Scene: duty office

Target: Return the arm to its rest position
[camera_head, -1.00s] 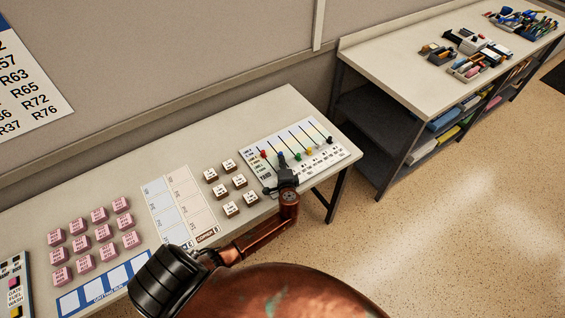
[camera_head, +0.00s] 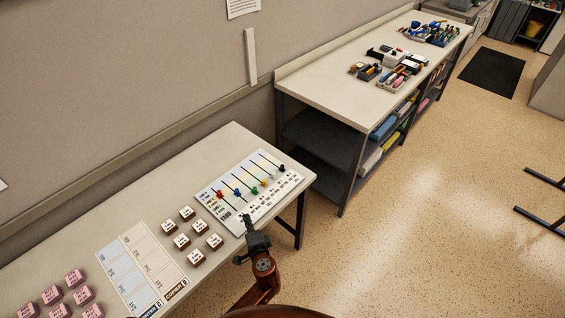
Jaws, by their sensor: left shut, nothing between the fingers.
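My left gripper (camera_head: 247,222) is in the head view at the front edge of the near table (camera_head: 222,150). It is shut and holds nothing. Its tip is at the lower edge of the white slider panel (camera_head: 215,205); I cannot tell whether it touches the panel. My arm (camera_head: 262,275) comes up from the bottom of the picture. My right gripper is not in view.
Brown-based white blocks (camera_head: 182,241) stand left of the panel, beside a card sheet (camera_head: 140,268). Pink blocks (camera_head: 75,278) stand farther left. A second shelved table (camera_head: 320,88) with tools on top stands at the back. The floor (camera_head: 420,240) on the right is clear near the tables.

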